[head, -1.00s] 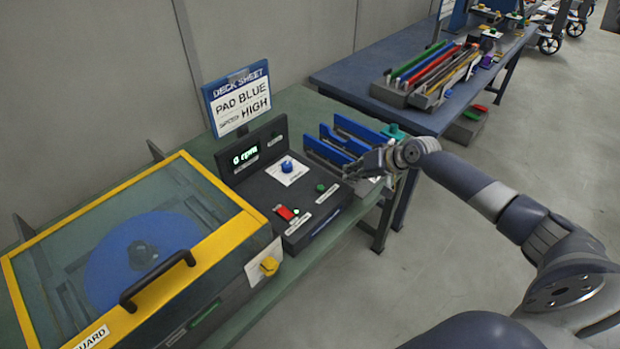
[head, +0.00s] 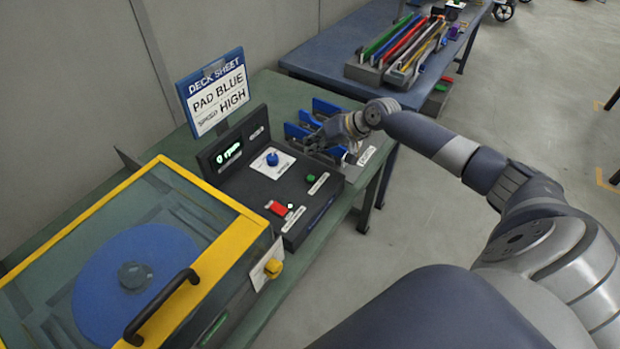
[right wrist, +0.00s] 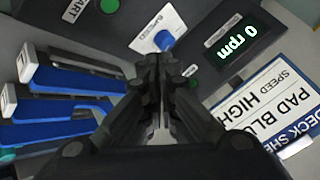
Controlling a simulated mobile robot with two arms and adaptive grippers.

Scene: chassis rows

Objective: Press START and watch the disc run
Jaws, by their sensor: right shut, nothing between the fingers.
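The control box (head: 300,215) stands on the green bench with a green button (head: 311,179), a blue knob (head: 272,158) and a red switch (head: 278,208). In the right wrist view the green button (right wrist: 109,6) has a START label beside it, partly cut off. The display (head: 229,152) reads 0 rpm. The blue disc (head: 115,300) lies under the clear lid of the yellow-framed guard (head: 235,245), which is down. My right gripper (head: 315,143) is shut and empty, above the box's far right side, apart from the button. My left gripper is not in view.
A deck sheet sign (head: 213,92) reading PAD BLUE, SPEED HIGH stands behind the box. Blue holders (head: 325,108) sit right of the box, partly behind my gripper. A blue table (head: 310,65) with coloured bars stands beyond.

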